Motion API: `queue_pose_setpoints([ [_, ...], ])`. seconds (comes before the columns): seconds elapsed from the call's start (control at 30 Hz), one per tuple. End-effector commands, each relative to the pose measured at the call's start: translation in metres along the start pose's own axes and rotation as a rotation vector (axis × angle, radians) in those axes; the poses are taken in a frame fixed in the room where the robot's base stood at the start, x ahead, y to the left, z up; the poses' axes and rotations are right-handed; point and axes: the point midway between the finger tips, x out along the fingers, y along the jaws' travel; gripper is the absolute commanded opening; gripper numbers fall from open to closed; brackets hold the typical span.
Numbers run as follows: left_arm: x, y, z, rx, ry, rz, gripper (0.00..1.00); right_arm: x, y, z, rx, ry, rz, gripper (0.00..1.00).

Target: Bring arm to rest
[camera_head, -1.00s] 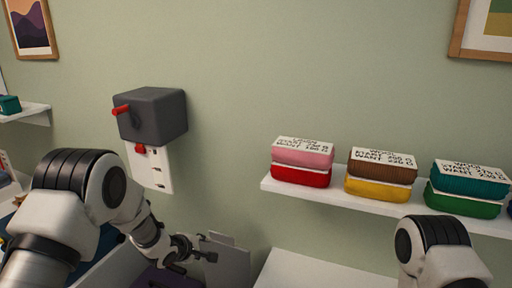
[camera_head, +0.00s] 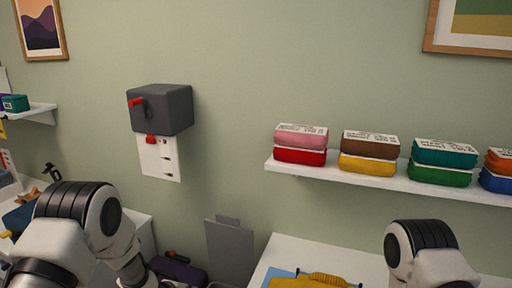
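My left arm (camera_head: 75,240) rises from the bottom left corner. Its forearm runs down to the lower edge of the picture, and the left gripper is not in view. My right arm (camera_head: 425,250) shows only its elbow at the bottom right. The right gripper is below the picture and out of view, so I cannot tell what it holds, if anything.
A dark grey box (camera_head: 160,109) with a red-tipped crank is on the wall. A white shelf (camera_head: 330,175) holds several labelled coloured bundles. Below is a white table (camera_head: 330,258) with a yellow item and a blue sheet. Grey panels (camera_head: 229,250) stand beside it.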

Motion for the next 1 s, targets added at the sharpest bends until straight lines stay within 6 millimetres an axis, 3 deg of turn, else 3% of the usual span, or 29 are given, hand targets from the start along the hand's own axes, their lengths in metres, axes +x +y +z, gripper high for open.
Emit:
queue_pose_setpoints([
  [0.03, 0.008, -0.027, 0.001, -0.018, -0.002, -0.034, 0.33, 0.009, 0.000, 0.000, 0.000, -0.001, 0.000, 0.40],
  [0.17, 0.017, -0.101, 0.007, -0.039, -0.005, -0.138, 0.33, 0.024, 0.000, 0.000, 0.000, -0.001, 0.000, 0.40],
  [0.27, 0.015, -0.180, 0.017, 0.000, -0.013, -0.253, 0.33, 0.040, 0.000, 0.000, 0.000, -0.001, 0.000, 0.40],
  [0.3, 0.010, -0.216, 0.022, 0.038, -0.021, -0.309, 0.33, 0.047, 0.000, 0.000, 0.000, -0.001, 0.000, 0.40],
  [0.37, -0.004, -0.270, 0.030, 0.120, -0.039, -0.395, 0.33, 0.056, 0.000, 0.000, 0.000, -0.001, 0.000, 0.40],
  [0.4, -0.017, -0.303, 0.035, 0.192, -0.058, -0.454, 0.33, 0.061, 0.000, 0.000, 0.000, -0.001, 0.000, 0.40],
  [0.5, -0.065, -0.371, 0.048, 0.452, -0.137, -0.591, 0.33, 0.070, 0.001, 0.000, 0.000, -0.001, 0.000, 0.40],
  [0.6, -0.108, -0.393, 0.053, 0.744, -0.226, -0.659, 0.33, 0.065, 0.001, 0.000, 0.000, -0.001, 0.000, 0.40],
  [0.67, -0.120, -0.398, 0.052, 0.902, -0.274, -0.672, 0.33, 0.064, 0.000, 0.000, 0.000, 0.000, 0.000, 0.40],
  [0.8, -0.119, -0.396, 0.048, 1.151, -0.340, -0.647, 0.33, 0.064, 0.000, 0.000, 0.000, 0.000, 0.000, 0.40],
  [1.0, -0.118, -0.396, 0.048, 1.205, -0.359, -0.639, 0.33, 0.065, 0.001, 0.000, 0.000, -0.001, 0.000, 0.40],
])
